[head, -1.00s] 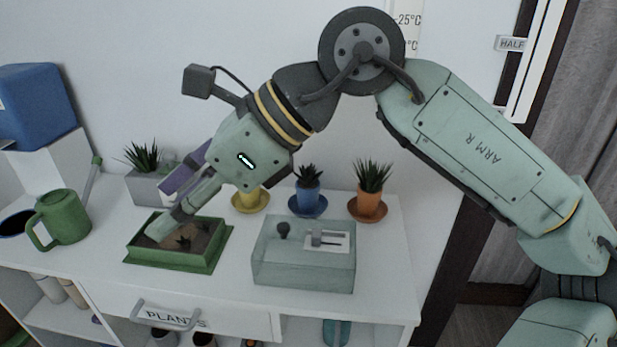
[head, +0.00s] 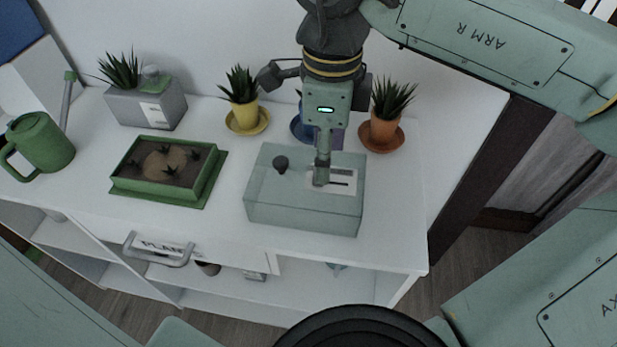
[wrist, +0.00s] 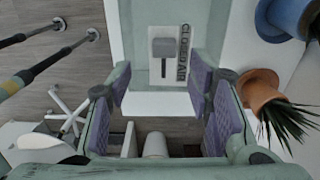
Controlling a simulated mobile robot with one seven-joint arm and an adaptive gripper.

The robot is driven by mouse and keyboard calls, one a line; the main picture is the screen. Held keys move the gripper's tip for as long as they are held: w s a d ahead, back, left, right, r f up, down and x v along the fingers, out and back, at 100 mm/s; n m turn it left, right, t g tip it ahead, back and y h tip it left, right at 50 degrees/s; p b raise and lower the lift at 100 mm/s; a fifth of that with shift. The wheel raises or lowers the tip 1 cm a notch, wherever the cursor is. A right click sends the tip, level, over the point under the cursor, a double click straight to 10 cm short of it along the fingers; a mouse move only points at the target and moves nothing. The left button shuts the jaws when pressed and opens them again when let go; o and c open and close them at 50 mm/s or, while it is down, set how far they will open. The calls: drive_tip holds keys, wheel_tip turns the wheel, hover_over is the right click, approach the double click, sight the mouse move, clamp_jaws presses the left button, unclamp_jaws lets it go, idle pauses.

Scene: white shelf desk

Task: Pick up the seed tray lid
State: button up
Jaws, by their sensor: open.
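The seed tray lid (head: 278,205) is a pale translucent green box on the white desk, with a dark round knob and a slider plate on top. My gripper (head: 322,178) points down over the right part of its top, at the slider plate. In the wrist view, the lid (wrist: 137,30) lies beyond the purple-padded fingers of my gripper (wrist: 160,84), with its "CLOSED AIR" label and grey slider knob. The fingers are apart with nothing between them. I cannot tell whether they touch the lid. The green seed tray (head: 165,190) with soil and small plants stands uncovered to the left.
Potted plants in yellow (head: 243,118), blue (head: 300,130) and orange (head: 382,132) pots stand behind the lid. A grey planter (head: 150,108) and a green watering can (head: 45,145) are at left. The desk's front edge is close to the lid.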

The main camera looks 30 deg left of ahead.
sight(308, 183)
drive_tip(key=f, duration=0.2)
drive_tip(key=f+p, duration=0.1)
drive_tip(key=f, duration=0.2)
drive_tip(key=shift+w+a, duration=0.2)
drive_tip(key=shift+c, duration=0.4)
clamp_jaws()
drive_tip(key=shift+r, duration=0.1)
